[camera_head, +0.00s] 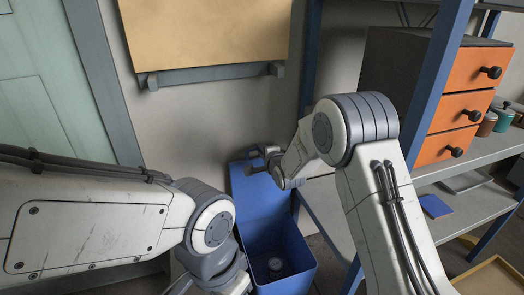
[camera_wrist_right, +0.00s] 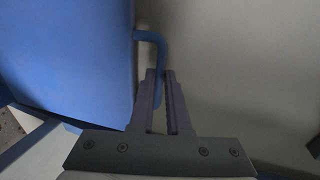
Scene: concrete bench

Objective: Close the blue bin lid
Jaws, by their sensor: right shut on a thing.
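The blue bin (camera_head: 306,262) stands on the floor in the lower middle of the head view. Its blue lid (camera_head: 252,200) is open and stands up at the back of the bin. It also fills the left of the right wrist view (camera_wrist_right: 70,50). A bent blue handle (camera_wrist_right: 148,36) sticks out from the lid's edge. My right gripper (camera_head: 260,161) is at the lid's upper part, and in the wrist view its fingers (camera_wrist_right: 160,78) are shut on the handle. My left arm comes in from the left; its gripper is out of view.
A shelf unit with a blue post (camera_head: 436,85) and grey shelves (camera_head: 465,155) stands to the right, holding an orange drawer cabinet (camera_head: 470,105). A pale green door (camera_head: 40,90) is at the left. A wall board (camera_head: 205,35) hangs behind.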

